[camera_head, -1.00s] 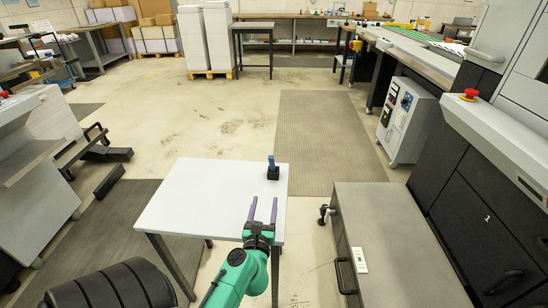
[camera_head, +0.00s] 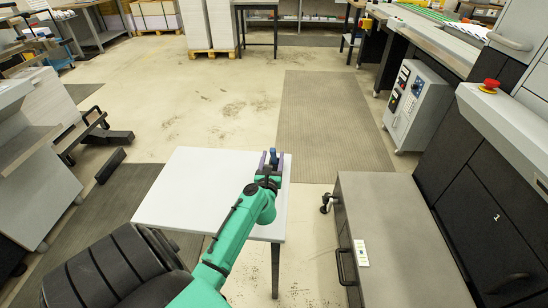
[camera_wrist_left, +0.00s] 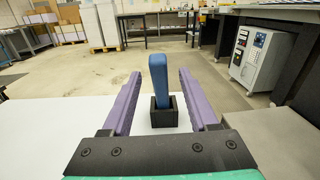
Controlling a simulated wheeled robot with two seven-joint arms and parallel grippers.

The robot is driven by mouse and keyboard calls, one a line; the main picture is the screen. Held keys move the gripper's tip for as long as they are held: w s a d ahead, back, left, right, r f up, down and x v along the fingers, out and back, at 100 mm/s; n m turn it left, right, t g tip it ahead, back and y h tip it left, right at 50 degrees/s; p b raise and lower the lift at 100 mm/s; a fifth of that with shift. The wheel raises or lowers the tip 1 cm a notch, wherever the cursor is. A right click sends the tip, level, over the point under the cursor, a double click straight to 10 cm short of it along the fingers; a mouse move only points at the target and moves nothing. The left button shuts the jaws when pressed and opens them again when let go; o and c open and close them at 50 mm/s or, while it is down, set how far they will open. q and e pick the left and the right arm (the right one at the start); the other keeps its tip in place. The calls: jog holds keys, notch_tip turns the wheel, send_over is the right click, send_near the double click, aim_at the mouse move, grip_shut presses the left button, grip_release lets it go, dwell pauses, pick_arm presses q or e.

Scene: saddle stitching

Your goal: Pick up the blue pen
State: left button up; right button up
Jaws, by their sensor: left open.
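The blue pen (camera_wrist_left: 158,76) stands upright in a small black holder (camera_wrist_left: 165,112) on the white table (camera_head: 190,190). In the head view the pen (camera_head: 273,155) shows near the table's far right corner, partly behind my gripper. My left gripper (camera_head: 270,160) has purple fingers, open and pointing at the pen. In the left wrist view its fingers (camera_wrist_left: 159,82) lie on either side of the pen with a gap on each side. The pen seems to stand at or just beyond the fingertips; the exact depth is hard to tell. My right gripper is not in view.
A grey cabinet (camera_head: 400,240) stands right of the table, with a small knob-like part at its left edge. A dark machine lines the right side. The rest of the white tabletop is bare, and open floor (camera_head: 215,100) lies beyond it.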

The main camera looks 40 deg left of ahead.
pick_arm(q)
jog(key=x, duration=0.2)
jog(key=shift+w+a+f, duration=0.15)
jog(key=shift+w+a, duration=0.05)
jog(key=shift+w, duration=0.15)
jog(key=shift+s, duration=0.1)
grip_shut()
